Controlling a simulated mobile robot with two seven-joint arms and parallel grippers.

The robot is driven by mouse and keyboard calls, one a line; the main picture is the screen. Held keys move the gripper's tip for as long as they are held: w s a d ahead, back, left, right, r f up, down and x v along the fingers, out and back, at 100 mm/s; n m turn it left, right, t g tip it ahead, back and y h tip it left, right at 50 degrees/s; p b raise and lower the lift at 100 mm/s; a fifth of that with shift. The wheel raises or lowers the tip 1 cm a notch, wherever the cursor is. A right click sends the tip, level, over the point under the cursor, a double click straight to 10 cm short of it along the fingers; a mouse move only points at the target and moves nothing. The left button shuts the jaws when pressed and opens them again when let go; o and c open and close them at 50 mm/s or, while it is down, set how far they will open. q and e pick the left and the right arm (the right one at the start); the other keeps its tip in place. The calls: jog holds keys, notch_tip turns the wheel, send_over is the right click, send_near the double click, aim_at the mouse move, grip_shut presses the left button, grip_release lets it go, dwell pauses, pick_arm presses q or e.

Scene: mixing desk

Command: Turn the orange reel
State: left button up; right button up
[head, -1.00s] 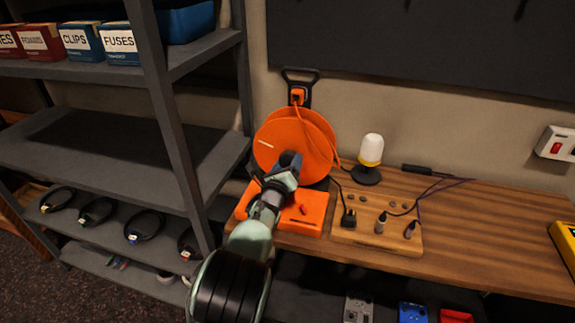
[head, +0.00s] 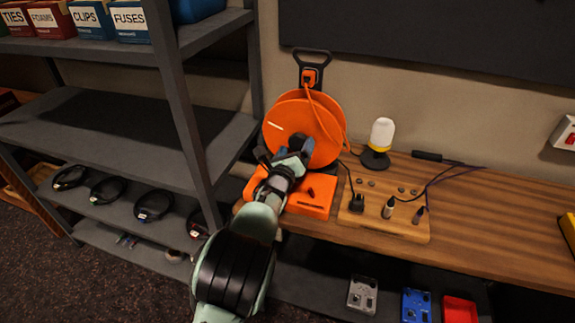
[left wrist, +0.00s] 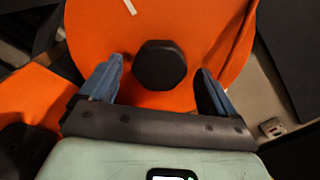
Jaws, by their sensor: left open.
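The orange reel (head: 292,120) stands upright on the wooden desk, with a black handle frame above it and an orange cable hanging at its right. In the left wrist view the reel's orange face (left wrist: 210,40) fills most of the picture, with a dark knob (left wrist: 157,65) on it. My left gripper (head: 300,143) is in front of the lower part of the reel. It also shows in the left wrist view (left wrist: 160,80), open, with one finger on each side of the knob. The fingers look apart from the knob. My right gripper is out of view.
An orange box (head: 313,196) lies under my left arm. A wooden board (head: 408,226) with plugs and a lamp (head: 380,138) stand to the right. A grey shelf (head: 110,140) is close on the left. The desk's right part (head: 500,220) is mostly clear.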

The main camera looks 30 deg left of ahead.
pick_arm(q)
jog(key=p+v, duration=0.2)
jog(key=v, duration=1)
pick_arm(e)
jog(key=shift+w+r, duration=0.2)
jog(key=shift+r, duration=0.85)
pick_arm(q)
jog(key=shift+s, duration=0.1)
